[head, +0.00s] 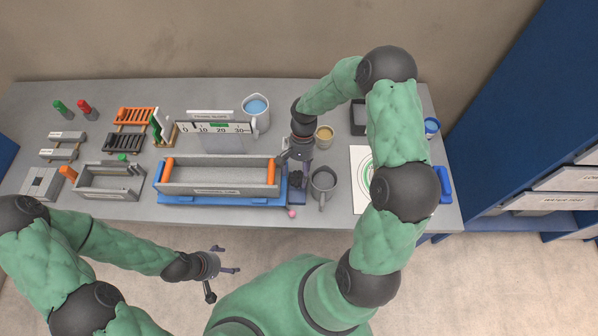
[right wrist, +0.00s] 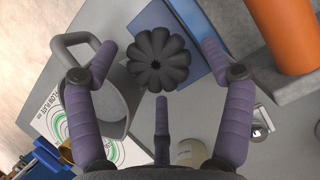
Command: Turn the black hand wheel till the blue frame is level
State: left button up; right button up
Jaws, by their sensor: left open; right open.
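The black lobed hand wheel (right wrist: 158,62) lies between the spread fingers of my right gripper (right wrist: 160,52) in the right wrist view, with gaps around it. In the head view the wheel (head: 297,182) is small and dark, at the right end of the blue frame (head: 225,201). My right gripper (head: 298,157) is open there, pointing down near the wheel. The blue frame carries a grey trough (head: 222,189) with orange end rollers; whether it is level I cannot tell. My left gripper (head: 229,262) is open and empty, in front of the table.
A grey mug (head: 323,183) stands close to the wheel's right; its handle shows in the right wrist view (right wrist: 72,45). A small tan cup (head: 324,133) and a scale board (head: 215,128) stand behind. A pink ball (head: 292,213) is at the table's front edge.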

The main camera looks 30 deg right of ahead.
jog(key=shift+s, duration=0.1)
jog(key=c, duration=1.1)
jog(key=shift+a, duration=0.1)
jog(key=shift+c, duration=0.2)
